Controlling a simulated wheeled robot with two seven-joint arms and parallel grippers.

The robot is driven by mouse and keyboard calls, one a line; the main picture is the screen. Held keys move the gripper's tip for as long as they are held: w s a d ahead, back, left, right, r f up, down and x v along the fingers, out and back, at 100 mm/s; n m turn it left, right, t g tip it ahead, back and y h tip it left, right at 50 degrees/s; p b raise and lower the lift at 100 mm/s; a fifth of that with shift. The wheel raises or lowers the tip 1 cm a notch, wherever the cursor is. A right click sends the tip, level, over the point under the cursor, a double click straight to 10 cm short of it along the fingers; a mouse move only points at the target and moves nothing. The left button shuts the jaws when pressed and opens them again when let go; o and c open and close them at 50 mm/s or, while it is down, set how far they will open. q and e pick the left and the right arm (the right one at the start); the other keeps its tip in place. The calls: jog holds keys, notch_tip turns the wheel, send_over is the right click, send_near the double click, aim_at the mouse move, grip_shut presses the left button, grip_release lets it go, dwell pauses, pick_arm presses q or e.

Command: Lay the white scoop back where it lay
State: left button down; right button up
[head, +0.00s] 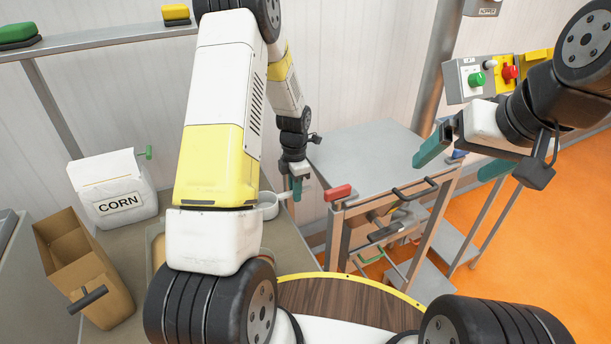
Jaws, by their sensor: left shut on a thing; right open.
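The white scoop (268,207) shows just right of my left arm's yellow and white link, its round bowl partly hidden by that link. My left gripper (297,188) is shut on the scoop's handle, at the bowl's right side. The scoop is over the right edge of the grey counter (222,186); I cannot tell whether it touches the counter.
A white CORN sack (115,203) with a green-handled tool and a brown divided box (68,245) stand on the counter at left. A tan tray (154,243) is mostly hidden by my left arm. The metal cart (375,155), with a red handle (338,192), stands right of my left gripper.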

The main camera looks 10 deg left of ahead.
pick_arm(q)
jog(key=shift+f, duration=0.15)
jog(key=c, duration=1.3)
grip_release()
jog(key=shift+c, duration=0.2)
jog(key=s+d+r+m+t, duration=0.1)
jog(key=s+r+m, duration=0.15)
jog(key=r, duration=0.85)
jog(key=s+r+m+t, duration=0.1)
jog(key=s+r+m, duration=0.15)
jog(key=r, duration=0.75)
jog(key=s+d+r+m+t+h, duration=0.1)
jog(key=s+r+m+t, duration=0.1)
jog(key=s+r+m, duration=0.3)
jog(key=s+d+r+m+t+h, duration=0.1)
jog(key=s+r+m, duration=0.5)
jog(key=s+m, duration=0.8)
jog(key=shift+s+d+r+m+t, duration=0.25)
jog(key=shift+d+m+t, duration=0.4)
jog(key=shift+m, duration=0.35)
